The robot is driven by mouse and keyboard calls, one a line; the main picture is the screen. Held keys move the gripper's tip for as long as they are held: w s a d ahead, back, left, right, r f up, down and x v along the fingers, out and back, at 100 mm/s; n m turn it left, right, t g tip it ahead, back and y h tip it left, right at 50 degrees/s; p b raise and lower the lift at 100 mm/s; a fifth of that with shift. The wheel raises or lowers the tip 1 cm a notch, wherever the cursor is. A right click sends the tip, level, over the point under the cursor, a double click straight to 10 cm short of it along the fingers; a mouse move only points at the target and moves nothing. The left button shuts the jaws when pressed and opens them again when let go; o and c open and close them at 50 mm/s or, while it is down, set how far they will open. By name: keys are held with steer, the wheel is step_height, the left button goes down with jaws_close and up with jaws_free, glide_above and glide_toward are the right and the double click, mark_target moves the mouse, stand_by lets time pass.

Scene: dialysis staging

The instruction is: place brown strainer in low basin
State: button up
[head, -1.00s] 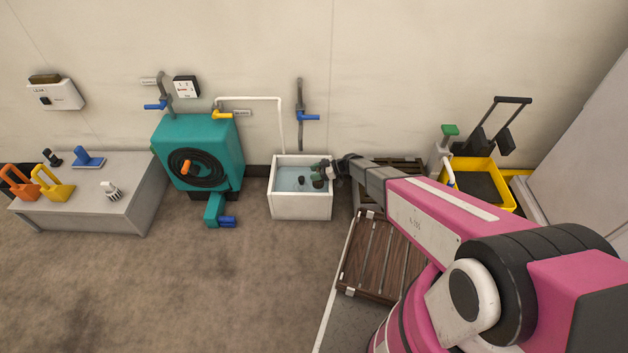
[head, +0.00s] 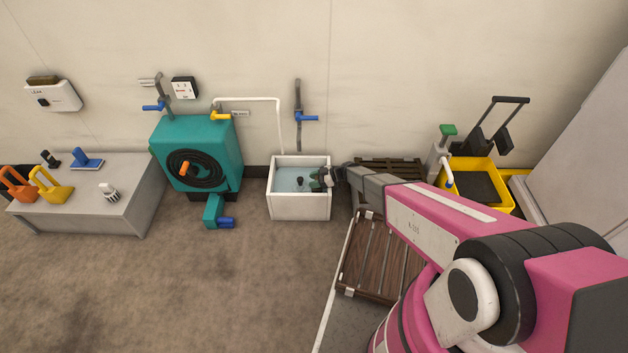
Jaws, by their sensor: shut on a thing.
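The low basin (head: 300,208) is a white open box with pale blue water, on the floor against the wall. My gripper (head: 318,181) is over the right side of the basin, low near the water. It is shut on a small dark thing that I take to be the brown strainer, now mostly hidden by the gripper. I cannot tell whether it touches the water or the basin floor. A small dark upright piece (head: 300,181) stands in the water left of my gripper.
A teal machine with a coiled hose (head: 222,140) stands left of the basin. A grey table (head: 130,205) is farther left. A wooden slatted rack (head: 375,265) and a yellow bucket (head: 497,172) are right. Blue-handled tap (head: 308,117) is above.

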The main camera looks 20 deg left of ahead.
steer(key=shift+f, duration=0.15)
steer(key=o, duration=1)
steer(key=shift+c, duration=0.2)
steer(key=shift+d+r, duration=0.15)
steer(key=shift+r, duration=0.6)
steer(key=v, duration=0.7)
steer(key=shift+d, duration=0.15)
steer(key=shift+f, duration=0.1)
